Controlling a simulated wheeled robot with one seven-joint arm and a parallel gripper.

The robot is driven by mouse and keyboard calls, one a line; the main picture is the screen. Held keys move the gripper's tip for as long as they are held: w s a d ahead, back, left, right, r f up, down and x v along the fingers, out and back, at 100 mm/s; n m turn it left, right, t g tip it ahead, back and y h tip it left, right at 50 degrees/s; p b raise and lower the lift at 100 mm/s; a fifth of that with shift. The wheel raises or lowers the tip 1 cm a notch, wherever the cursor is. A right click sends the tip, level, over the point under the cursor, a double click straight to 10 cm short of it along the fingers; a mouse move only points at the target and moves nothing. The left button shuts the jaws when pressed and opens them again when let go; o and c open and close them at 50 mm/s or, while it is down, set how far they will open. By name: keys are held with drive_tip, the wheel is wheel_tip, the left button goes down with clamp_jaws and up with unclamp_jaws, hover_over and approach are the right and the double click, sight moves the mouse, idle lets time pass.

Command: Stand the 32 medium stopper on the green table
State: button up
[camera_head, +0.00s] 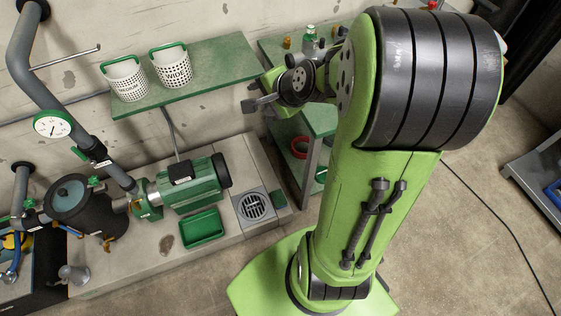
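The green table (268,46) stands against the back wall, partly hidden behind my arm. On its top are a small brass-coloured piece (287,42), a grey-and-green bottle-like item (310,34) and a small yellowish piece (334,30). No label is readable, so I cannot tell whether any of these is the 32 medium stopper. My gripper (256,103) is at the end of the folded arm, in front of the table's left end. Its fingers are small and seen at an angle, so I cannot tell whether they are open or hold anything.
A green wall shelf (206,72) carries two white baskets (125,80) (172,67). Below, a green motor pump (190,186), a green tray (202,229) and a drain grate (254,206) sit on a concrete plinth. Grey pipework fills the left. Floor at right is mostly clear, with a cable.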

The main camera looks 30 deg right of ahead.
drive_tip(key=s+a+r+n+g, duration=0.1)
drive_tip(key=s+a+r+n, duration=0.1)
drive_tip(key=s+n, duration=0.3)
drive_tip(key=s+a+r+n+g+h, duration=0.1)
drive_tip(key=s+a+n, duration=0.3)
drive_tip(key=s, duration=0.4)
drive_tip(key=s+a+r+n+g, duration=0.1)
drive_tip(key=s+a+r+n, duration=0.1)
drive_tip(key=s+n, duration=0.4)
drive_tip(key=shift+s+a+r+n, duration=0.4)
drive_tip(key=shift+s, duration=0.35)
wheel_tip(320, 180, up, 5)
drive_tip(key=p, duration=0.5)
drive_tip(key=shift+r, duration=0.1)
